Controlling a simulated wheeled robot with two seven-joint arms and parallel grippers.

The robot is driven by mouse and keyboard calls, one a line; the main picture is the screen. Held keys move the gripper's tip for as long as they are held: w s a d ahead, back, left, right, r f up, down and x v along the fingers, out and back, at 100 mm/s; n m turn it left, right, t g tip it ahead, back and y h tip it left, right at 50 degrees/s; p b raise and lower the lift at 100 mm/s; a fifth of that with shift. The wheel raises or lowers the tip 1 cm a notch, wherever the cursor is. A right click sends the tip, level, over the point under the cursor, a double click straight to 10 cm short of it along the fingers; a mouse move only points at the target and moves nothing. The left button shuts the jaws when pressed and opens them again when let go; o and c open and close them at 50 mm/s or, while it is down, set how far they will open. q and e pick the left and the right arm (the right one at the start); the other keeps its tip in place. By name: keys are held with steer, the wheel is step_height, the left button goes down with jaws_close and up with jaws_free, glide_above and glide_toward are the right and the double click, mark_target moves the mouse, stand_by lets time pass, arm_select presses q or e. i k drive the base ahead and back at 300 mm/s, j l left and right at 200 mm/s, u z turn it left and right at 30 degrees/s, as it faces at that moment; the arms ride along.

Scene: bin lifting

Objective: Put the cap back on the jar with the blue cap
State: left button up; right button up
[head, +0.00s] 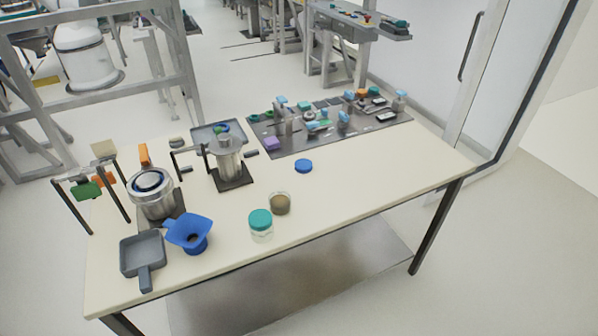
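A blue cap (303,166) lies by itself on the table, right of the middle. An open glass jar (280,204) with brownish contents stands nearer the front edge, below and left of the cap, with a clear gap between them. No cap is on this jar. A second jar (261,226) stands close to its left, with a teal cap on and pale contents. Neither of my grippers can be made out in the head view.
The table (365,190) is clear right of the jars. A blue funnel (190,232), grey pan (143,258), metal pot (155,194) and metal vessel (229,160) stand left. A dark black-legged frame stands far left. A metal tray (270,135) holds several small items behind.

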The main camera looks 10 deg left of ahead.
mark_target(279, 200)
steer(key=i+l+u, duration=0.3)
steer(key=l, duration=0.3)
steer(key=i+l+u, duration=0.3)
steer(key=l, duration=0.35)
steer(key=i+l+u, duration=0.3)
steer(key=l, duration=0.45)
steer(key=i+l+u, duration=0.15)
steer(key=l, duration=0.25)
